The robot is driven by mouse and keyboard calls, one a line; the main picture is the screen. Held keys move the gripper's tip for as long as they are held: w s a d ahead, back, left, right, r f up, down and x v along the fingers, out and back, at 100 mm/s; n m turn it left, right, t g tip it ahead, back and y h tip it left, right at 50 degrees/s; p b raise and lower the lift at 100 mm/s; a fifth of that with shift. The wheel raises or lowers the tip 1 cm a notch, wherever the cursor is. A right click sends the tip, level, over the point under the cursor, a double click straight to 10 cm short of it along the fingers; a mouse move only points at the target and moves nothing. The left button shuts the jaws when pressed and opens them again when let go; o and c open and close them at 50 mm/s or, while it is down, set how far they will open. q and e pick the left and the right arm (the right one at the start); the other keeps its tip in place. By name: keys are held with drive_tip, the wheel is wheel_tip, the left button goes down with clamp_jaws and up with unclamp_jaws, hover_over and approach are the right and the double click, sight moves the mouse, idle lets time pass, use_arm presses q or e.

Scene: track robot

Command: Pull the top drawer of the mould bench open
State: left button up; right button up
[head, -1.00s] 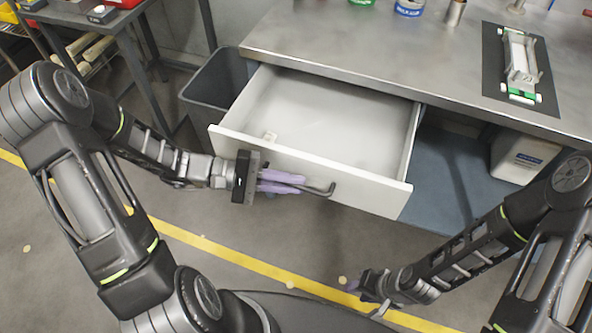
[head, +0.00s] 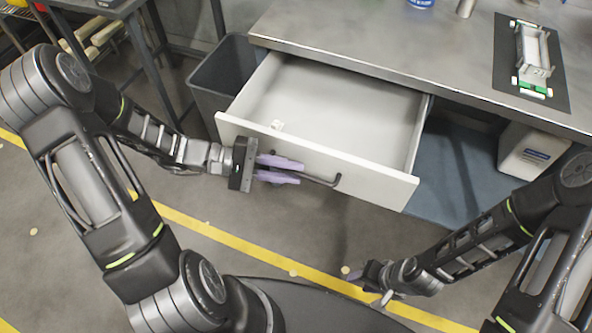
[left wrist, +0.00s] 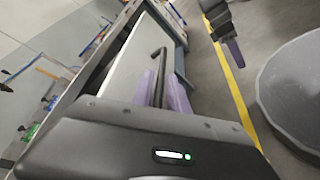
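The top drawer's white front (head: 375,187) stands well out from the mould bench (head: 390,50), and I see into its pale interior (head: 330,110). Its dark bar handle (head: 335,182) is on the front. My left gripper (head: 298,172) is at the handle with its purple fingers apart, a gap showing between them. In the left wrist view the handle (left wrist: 158,62) runs between the two fingers (left wrist: 163,90). My right gripper (head: 365,277) hangs low over the floor, away from the drawer; its finger opening is unclear.
A grey bin (head: 222,75) stands just left of the drawer. A white container (head: 530,153) sits under the bench at right. A black mat (head: 507,75) with a white and green fixture lies on the bench top. A yellow floor line (head: 215,232) crosses open floor before the drawer.

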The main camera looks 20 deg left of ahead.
use_arm(q)
drive_tip(key=v, duration=0.6)
idle(0.5)
